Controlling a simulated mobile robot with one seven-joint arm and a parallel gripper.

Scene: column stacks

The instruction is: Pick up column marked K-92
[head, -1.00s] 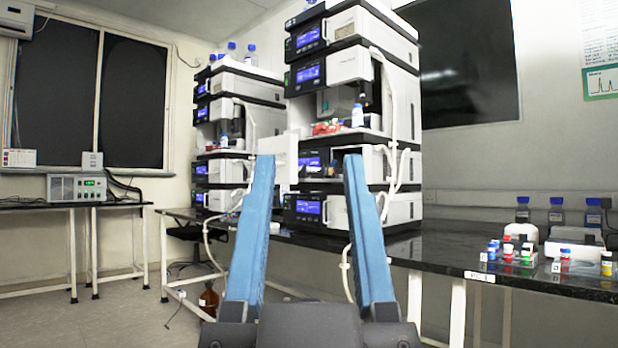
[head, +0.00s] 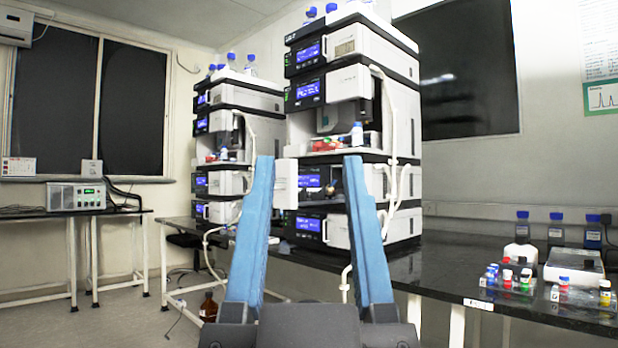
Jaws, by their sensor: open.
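My gripper (head: 309,158) is open, with its two blue fingers spread and pointing up and away. Nothing is held between them. Beyond the fingers stands the right instrument stack (head: 350,75), tall, white and black with blue displays. A white panel or door (head: 286,184) at its lower left shows between the fingers. A dark open bay lies beside it, with small parts too small to make out. The left instrument stack (head: 238,98) stands behind it. I cannot read any K-92 marking, so I cannot tell which thing is the column.
The black bench (head: 440,268) runs to the right. On it are small vials with coloured caps (head: 508,278), a white balance-like device (head: 575,266) and blue-capped bottles (head: 556,228). A brown bottle (head: 208,307) stands on the floor.

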